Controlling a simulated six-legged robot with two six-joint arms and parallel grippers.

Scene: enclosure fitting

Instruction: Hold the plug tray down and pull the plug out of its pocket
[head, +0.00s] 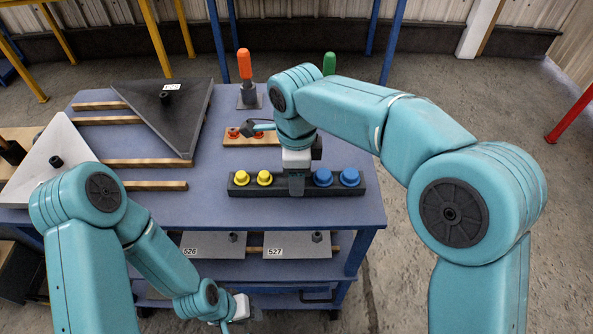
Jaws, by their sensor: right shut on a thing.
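The black plug tray (359,190) lies along the front of the blue table. Two yellow plugs (253,178) sit in its left part and two blue plugs (336,178) in its right part. My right gripper (297,187) reaches down at the middle of the tray, between the yellow and blue plugs. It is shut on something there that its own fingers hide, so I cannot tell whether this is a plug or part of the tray. My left gripper (240,306) is low, in front of the table and below its top, away from the tray. Its fingers are unclear.
Behind the tray, a wooden block (238,140) holds red plugs, partly covered by my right arm. An orange-handled tool (245,66) and a green handle (329,63) stand farther back. Dark (170,108) and light (45,160) panels lie left. A lower shelf holds plates (213,244).

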